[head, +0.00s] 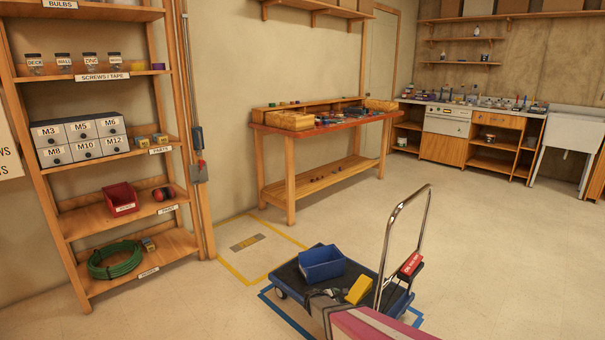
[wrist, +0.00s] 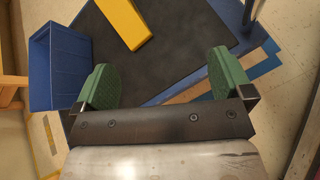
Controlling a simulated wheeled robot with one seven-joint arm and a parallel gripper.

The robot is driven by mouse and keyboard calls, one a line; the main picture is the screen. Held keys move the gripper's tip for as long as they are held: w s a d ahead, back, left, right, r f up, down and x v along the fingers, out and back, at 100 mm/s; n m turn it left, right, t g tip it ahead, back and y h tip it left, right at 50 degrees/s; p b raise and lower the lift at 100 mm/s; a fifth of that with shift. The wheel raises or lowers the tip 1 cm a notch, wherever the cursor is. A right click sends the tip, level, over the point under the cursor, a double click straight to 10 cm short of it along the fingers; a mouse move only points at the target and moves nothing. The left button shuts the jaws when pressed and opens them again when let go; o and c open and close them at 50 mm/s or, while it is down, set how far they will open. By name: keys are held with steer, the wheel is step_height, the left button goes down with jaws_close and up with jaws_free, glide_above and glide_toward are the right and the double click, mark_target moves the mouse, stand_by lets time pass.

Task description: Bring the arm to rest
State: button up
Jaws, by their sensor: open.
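My gripper (wrist: 162,68) is open, with its two green-padded fingers wide apart and nothing between them in the wrist view. It hangs over the blue flat trolley (head: 285,285) with a dark mat, which also shows in the wrist view (wrist: 190,30). In the head view my arm comes in from the bottom edge, at the trolley's near side. A blue open bin (head: 322,263) and a yellow block (head: 359,290) sit on the trolley. In the wrist view the bin (wrist: 55,65) is left of the fingers and the yellow block (wrist: 123,22) is ahead of them.
The trolley's chrome handle (head: 424,200) with a red tag (head: 411,264) rises close right of my arm. A wooden shelf unit (head: 75,220) stands left. A red-topped workbench (head: 325,125) stands behind. The floor (head: 480,230) on the right is clear.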

steer(key=s+d+r+m+g+y, duration=0.3)
steer(key=s+r+m+g+y, duration=0.3)
steer(key=s+r+m, duration=1.3)
step_height(320, 180, up, 4)
steer(key=m+y, duration=0.1)
steer(key=y, duration=0.2)
steer(key=shift+f, duration=0.2)
